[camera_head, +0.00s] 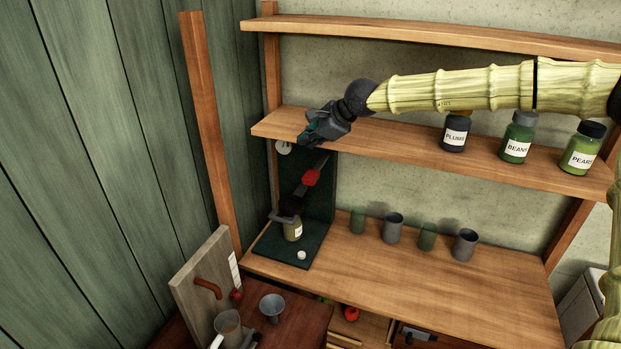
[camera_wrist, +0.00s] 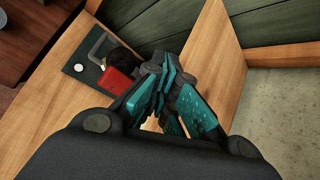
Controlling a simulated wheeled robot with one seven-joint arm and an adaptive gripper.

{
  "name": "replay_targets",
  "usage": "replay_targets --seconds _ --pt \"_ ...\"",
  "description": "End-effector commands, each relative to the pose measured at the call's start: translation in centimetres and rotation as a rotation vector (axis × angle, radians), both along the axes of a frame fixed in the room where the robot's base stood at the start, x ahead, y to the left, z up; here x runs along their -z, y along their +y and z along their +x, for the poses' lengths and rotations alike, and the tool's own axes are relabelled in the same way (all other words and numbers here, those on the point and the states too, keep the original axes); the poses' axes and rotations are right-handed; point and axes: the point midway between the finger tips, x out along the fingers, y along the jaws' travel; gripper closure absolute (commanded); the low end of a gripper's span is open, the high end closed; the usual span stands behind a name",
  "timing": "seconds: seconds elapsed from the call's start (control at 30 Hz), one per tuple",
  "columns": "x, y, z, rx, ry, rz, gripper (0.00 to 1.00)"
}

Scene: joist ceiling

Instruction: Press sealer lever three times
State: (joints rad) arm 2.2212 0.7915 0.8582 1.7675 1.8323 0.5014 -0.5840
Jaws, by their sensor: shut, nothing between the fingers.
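The sealer has a dark green base and back plate (camera_head: 322,190) and stands at the left end of the wooden counter. Its lever has a red grip (camera_head: 311,177), tilted up to the right; the red grip also shows in the wrist view (camera_wrist: 117,81). A labelled jar (camera_head: 293,229) stands upright under the sealer's dark head (camera_head: 290,205). My gripper (camera_head: 310,138) is shut and empty. In the head view it appears above the red grip, with a visible gap. In the wrist view its teal fingers (camera_wrist: 168,82) are close together, right of the red grip.
The upper shelf (camera_head: 390,137) runs close behind my gripper and bears several labelled jars (camera_head: 517,138). Several cups (camera_head: 393,228) stand on the counter (camera_head: 400,273) right of the sealer. A wooden post (camera_head: 208,125) rises at the left. A funnel-shaped cup (camera_head: 272,306) stands lower in front.

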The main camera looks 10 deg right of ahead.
Motion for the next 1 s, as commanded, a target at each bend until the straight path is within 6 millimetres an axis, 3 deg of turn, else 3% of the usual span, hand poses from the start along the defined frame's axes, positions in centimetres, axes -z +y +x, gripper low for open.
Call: replay_targets --seconds 0.1,0.6,1.0 --pt "1.7 0.0 0.0 0.0 0.0 0.0 1.0" --pt "6.3 0.1 0.0 -0.002 0.001 -0.001 1.0" --pt "7.1 0.1 0.0 -0.001 0.0 -0.001 1.0"
